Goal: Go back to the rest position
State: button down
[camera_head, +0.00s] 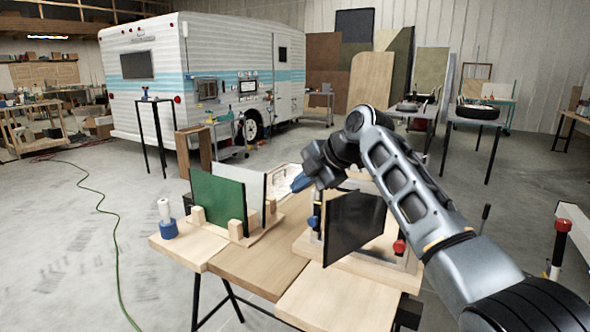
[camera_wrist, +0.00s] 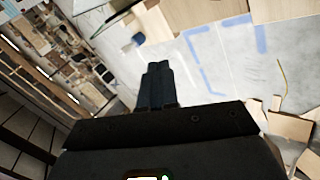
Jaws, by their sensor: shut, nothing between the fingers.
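My gripper (camera_head: 301,182) is raised above the back of the wooden worktable (camera_head: 245,270) in the head view, with blue fingertips pointing down and left. In the wrist view my gripper (camera_wrist: 158,68) shows its dark fingers together, with nothing between them. My arm reaches in from the lower right of the head view. The fingers appear clear of the things on the table, though the exact gap to the items behind them cannot be told.
On the table stand a green panel (camera_head: 217,204) in a wooden rack, a dark panel (camera_head: 354,226) in a wooden frame, and a white-and-blue bottle (camera_head: 166,218). A camper (camera_head: 215,75) stands behind. A green cable (camera_head: 112,225) crosses open floor at left.

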jog(key=s+f+m+t, duration=0.1)
jog(key=s+f+m, duration=0.1)
jog(key=f, duration=0.5)
jog(key=s+f+m, duration=0.3)
jog(key=s+f, duration=0.1)
jog(key=f, duration=0.3)
jog(key=s+d+f+m+t, duration=0.1)
jog(key=s+f+m, duration=0.1)
jog(key=s+f, duration=0.2)
notch_tip(320, 180, down, 3)
jog(key=shift+s+f+m+t, duration=0.1)
jog(key=shift+m+t, duration=0.2)
jog(key=s+d+f+m+t+h, duration=0.1)
jog(key=s+d+f+m, duration=0.25)
jog(key=s, duration=0.65)
jog(key=s+d+f+m+t+h, duration=0.2)
jog(key=s+d+f+m, duration=0.15)
jog(key=s, duration=0.65)
jog(key=s+d+f+m+t+h, duration=0.1)
jog(key=s+d+f+m, duration=0.25)
jog(key=s, duration=0.65)
jog(key=s+d+r+m+t+h, duration=0.1)
jog(key=s+d+r+m, duration=0.3)
jog(key=s+r, duration=0.5)
jog(key=s+d+r+m+t+h, duration=0.2)
jog(key=s+r, duration=0.6)
jog(key=s, duration=0.8)
jog(key=d+m, duration=0.1)
jog(key=d, duration=0.1)
jog(key=shift+d+r+m, duration=0.35)
